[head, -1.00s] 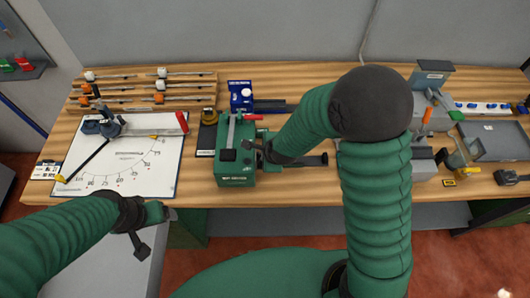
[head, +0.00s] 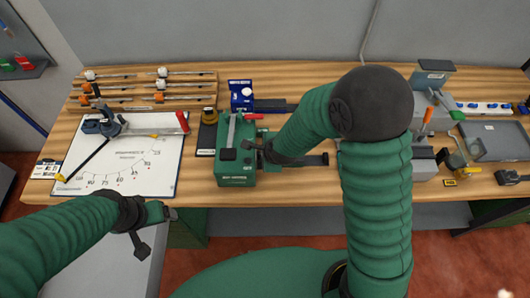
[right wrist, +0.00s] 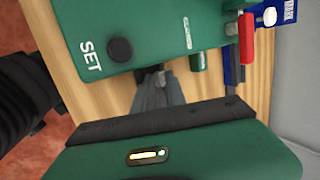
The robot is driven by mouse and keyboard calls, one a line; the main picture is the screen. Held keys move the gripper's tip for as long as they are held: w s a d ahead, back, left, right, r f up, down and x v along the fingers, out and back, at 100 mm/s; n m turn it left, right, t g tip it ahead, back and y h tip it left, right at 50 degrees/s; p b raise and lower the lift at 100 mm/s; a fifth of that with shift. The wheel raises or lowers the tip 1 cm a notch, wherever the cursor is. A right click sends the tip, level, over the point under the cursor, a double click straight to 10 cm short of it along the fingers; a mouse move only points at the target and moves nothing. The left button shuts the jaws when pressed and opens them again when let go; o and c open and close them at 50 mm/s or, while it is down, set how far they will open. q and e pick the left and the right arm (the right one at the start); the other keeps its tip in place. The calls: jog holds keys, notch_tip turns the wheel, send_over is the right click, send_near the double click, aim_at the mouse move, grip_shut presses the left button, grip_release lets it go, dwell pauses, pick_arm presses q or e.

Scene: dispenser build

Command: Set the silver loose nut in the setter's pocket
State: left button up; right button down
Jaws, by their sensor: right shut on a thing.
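The setter is a green box (head: 236,165) at the middle of the bench, with a grey bar on top and a red-tipped lever at its back. It also shows in the right wrist view (right wrist: 150,30), with the word SET on it. My right gripper (head: 258,148) is at the setter's right side. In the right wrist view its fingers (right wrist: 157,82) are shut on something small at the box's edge. It appears to be the silver nut, mostly hidden. The pocket cannot be made out. My left gripper (head: 168,214) hangs in front of the bench's left part; its jaws are unclear.
A white chart board (head: 130,160) with a stand lies at left, with racked rods (head: 140,88) behind. A blue box (head: 241,95) stands behind the setter. Grey equipment (head: 420,160) and a grey tray (head: 495,142) are at right. My right arm hides part of the bench.

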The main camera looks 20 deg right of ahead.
jog(key=shift+f+b, duration=0.35)
jog(key=shift+f, duration=0.1)
jog(key=c, duration=1)
grip_release()
jog(key=shift+o, duration=0.2)
notch_tip(320, 180, up, 7)
jog(key=p, duration=0.6)
